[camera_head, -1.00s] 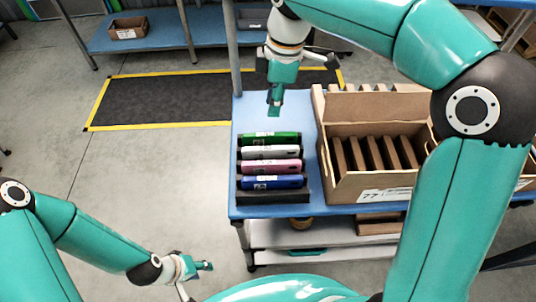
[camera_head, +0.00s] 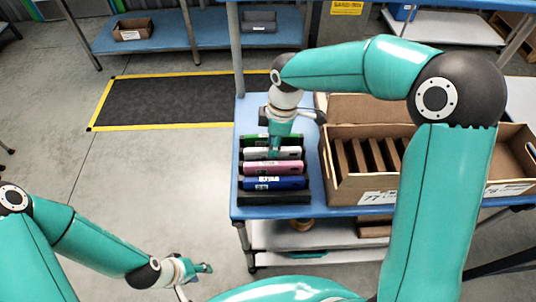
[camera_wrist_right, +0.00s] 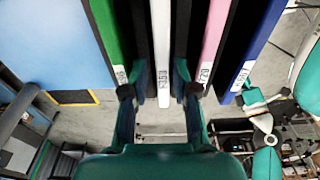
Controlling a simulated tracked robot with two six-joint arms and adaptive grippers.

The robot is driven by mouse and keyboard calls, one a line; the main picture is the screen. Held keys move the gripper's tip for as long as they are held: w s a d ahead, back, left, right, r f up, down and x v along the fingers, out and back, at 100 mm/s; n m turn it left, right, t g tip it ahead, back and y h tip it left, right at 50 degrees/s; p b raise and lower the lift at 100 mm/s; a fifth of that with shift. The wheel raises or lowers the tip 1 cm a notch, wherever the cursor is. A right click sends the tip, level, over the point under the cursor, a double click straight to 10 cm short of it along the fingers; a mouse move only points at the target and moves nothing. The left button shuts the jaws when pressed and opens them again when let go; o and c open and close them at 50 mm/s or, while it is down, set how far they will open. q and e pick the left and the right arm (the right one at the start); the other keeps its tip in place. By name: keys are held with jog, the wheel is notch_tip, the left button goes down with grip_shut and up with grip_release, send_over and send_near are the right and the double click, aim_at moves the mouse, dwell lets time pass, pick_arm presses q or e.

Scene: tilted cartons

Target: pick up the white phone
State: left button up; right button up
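The white phone (camera_head: 254,154) stands on edge in a black rack (camera_head: 273,198), between a green phone (camera_head: 254,142) and a pink phone (camera_head: 272,168). A blue phone (camera_head: 274,184) stands nearest the front. My right gripper (camera_head: 274,152) is down at the white phone and hides part of it. In the right wrist view the white phone (camera_wrist_right: 161,50) runs between the fingers of my right gripper (camera_wrist_right: 160,88). The fingers are apart, one on each side, with gaps beside the phone. My left gripper (camera_head: 205,268) is at lower left, away from the table; its opening is too small to judge.
A tilted carton (camera_head: 342,188) with brown dividers stands right of the rack on the blue table (camera_head: 238,208), with another carton further right. A lower shelf (camera_head: 275,236) is beneath. A blue bench (camera_head: 165,40) stands at the back left. Table room left of the rack is narrow.

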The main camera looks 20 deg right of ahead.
notch_tip(320, 180, down, 2)
jog(key=shift+a+f, duration=0.1)
grip_shut()
jog(key=shift+w, duration=0.1)
